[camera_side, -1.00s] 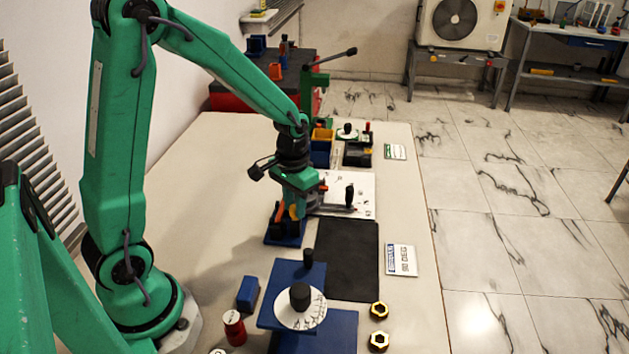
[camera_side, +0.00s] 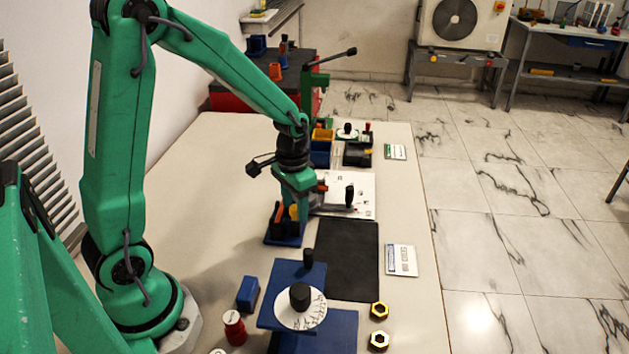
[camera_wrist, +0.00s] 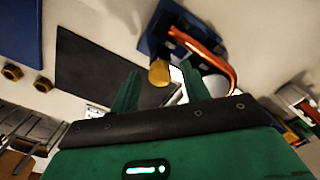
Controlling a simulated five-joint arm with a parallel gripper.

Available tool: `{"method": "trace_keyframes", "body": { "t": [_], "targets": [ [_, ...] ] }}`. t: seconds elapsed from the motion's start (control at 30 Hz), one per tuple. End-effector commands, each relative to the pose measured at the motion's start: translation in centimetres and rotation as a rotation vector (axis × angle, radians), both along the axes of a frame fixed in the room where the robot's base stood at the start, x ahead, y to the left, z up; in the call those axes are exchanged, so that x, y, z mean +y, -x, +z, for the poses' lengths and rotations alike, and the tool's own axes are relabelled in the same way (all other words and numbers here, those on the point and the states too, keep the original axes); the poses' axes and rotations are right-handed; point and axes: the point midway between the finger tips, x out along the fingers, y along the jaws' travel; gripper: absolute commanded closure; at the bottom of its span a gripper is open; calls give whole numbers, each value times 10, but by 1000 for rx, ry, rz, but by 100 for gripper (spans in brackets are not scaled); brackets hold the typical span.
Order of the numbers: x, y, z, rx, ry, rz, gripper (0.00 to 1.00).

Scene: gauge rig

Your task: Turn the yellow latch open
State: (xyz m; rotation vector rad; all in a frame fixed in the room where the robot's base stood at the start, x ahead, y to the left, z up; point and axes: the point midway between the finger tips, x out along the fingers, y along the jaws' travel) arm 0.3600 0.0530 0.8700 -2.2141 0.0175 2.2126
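The yellow latch (camera_side: 294,212) shows as a small patch of yellow above a dark blue base (camera_side: 284,240) in the side view, partly hidden by my gripper (camera_side: 297,200). In the wrist view, the rounded yellow end of the latch (camera_wrist: 159,73) shows between the two green fingertips of my gripper (camera_wrist: 160,70). The fingers are apart, with visible space on both sides of the latch. I cannot tell whether either finger touches it. An orange bent bar (camera_wrist: 205,50) stands beside the latch, near the right finger.
A blue stand with a white dial (camera_side: 301,312) is nearer the camera. Two hex nuts (camera_side: 379,325) lie at its right. A white plate with a dark-handled lever (camera_side: 350,195) is close on the right.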

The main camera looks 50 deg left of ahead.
Motion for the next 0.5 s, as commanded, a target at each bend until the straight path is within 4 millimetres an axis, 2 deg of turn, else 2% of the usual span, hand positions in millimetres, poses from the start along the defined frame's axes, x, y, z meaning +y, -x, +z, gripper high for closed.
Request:
{"method": "trace_keyframes", "body": {
  "t": [0.27, 0.5],
  "targets": [
    [0, 0, 0, 0, 0, 1, 54],
    [0, -1, 15, -3, 0, 1, 54]
  ]
}}
